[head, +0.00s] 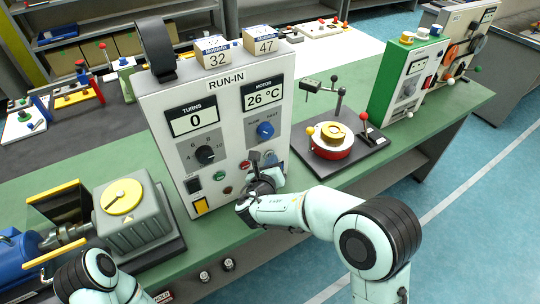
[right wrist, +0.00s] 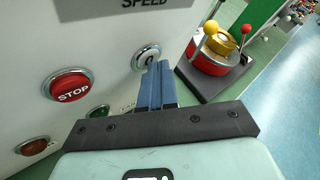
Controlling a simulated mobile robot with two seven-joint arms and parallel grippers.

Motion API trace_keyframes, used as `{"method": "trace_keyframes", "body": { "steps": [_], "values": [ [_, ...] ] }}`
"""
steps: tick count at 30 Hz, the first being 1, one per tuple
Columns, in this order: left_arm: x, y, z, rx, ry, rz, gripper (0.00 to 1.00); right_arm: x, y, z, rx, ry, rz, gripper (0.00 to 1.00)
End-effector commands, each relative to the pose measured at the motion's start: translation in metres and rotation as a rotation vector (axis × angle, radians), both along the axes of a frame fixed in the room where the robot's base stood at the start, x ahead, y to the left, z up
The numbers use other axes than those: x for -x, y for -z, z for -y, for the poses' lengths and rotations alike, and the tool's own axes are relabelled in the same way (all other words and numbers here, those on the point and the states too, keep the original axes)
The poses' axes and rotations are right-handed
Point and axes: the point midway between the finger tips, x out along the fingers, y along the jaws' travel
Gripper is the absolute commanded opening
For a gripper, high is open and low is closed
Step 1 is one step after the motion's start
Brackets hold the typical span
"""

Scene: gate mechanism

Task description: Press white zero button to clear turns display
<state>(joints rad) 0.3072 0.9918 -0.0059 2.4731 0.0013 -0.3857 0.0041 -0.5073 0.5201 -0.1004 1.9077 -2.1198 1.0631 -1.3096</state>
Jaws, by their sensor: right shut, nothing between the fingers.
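The RUN-IN panel (head: 222,92) stands upright on the green bench. Its TURNS display (head: 193,120) reads 0. The white zero button (right wrist: 145,54) is a round button in a metal ring on the panel, below the SPEED label, in the right wrist view. My right gripper (right wrist: 159,68) is shut and empty, its blue fingers together. Their tips overlap the lower right of the button in that view; I cannot tell whether they touch it. In the head view my right gripper (head: 269,160) is at the panel's lower right and hides the button. My left gripper is out of view.
The red STOP button (right wrist: 70,87) is left of the zero button, with a green button (right wrist: 98,111) below. A red-and-gold fixture (head: 332,143) stands to the right.

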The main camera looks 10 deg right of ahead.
Motion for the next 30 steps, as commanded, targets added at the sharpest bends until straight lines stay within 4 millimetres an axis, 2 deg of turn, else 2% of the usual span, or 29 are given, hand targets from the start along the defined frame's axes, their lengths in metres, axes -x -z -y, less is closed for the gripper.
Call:
{"method": "trace_keyframes", "body": {
  "steps": [12,23,30],
  "values": [
    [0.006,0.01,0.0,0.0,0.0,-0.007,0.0,0.015,0.001,0.005,0.0,0.0,0.001,0.0],
    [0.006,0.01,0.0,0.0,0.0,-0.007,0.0,0.017,0.0,0.006,0.0,0.0,0.001,0.0],
    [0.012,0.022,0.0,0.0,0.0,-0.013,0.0,0.037,0.001,0.013,-0.001,-0.001,0.0,0.0]
  ]
}}
